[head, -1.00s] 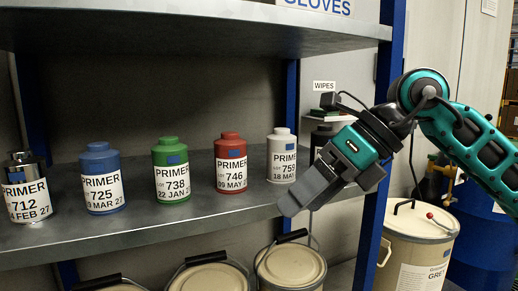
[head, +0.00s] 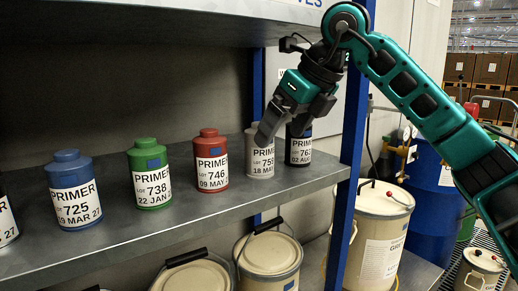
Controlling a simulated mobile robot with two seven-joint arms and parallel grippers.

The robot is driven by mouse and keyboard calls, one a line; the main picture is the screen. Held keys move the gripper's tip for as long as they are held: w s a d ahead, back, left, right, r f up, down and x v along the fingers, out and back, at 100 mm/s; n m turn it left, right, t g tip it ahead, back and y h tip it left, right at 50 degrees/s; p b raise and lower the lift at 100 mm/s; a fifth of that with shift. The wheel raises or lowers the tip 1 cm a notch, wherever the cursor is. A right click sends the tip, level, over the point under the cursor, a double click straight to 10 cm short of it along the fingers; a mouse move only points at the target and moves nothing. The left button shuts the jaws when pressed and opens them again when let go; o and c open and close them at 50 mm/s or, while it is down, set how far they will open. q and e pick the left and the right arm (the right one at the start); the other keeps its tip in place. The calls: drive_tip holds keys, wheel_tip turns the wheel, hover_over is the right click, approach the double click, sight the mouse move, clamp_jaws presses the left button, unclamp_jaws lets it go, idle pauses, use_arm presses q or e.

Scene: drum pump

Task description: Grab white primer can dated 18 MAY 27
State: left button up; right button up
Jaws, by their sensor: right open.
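The white primer can (head: 260,168) stands upright on the middle shelf, between the red can and a black can. Its label reads PRIMER, 759 and "18 MA", with the rest of the date cut off from view. My right gripper (head: 270,137) is open, with its fingers pointing down at the white can's top right side. They hide part of the can's top. I cannot tell whether they touch it. My left gripper is not in view.
On the same shelf (head: 185,221) stand a red can (head: 210,162), a green can (head: 149,176), a blue can (head: 74,190) and a black can (head: 299,147) marked 763. A blue post (head: 347,165) is right of the shelf. Pails (head: 270,257) stand below.

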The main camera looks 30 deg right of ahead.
sight(259, 162)
drive_tip(key=shift+w+a, duration=0.3)
drive_tip(key=shift+w, duration=0.45)
drive_tip(key=shift+w+a, duration=0.25)
drive_tip(key=shift+w, duration=0.5)
drive_tip(key=x, duration=0.5)
drive_tip(key=shift+w, duration=0.1)
drive_tip(key=c, duration=1.3)
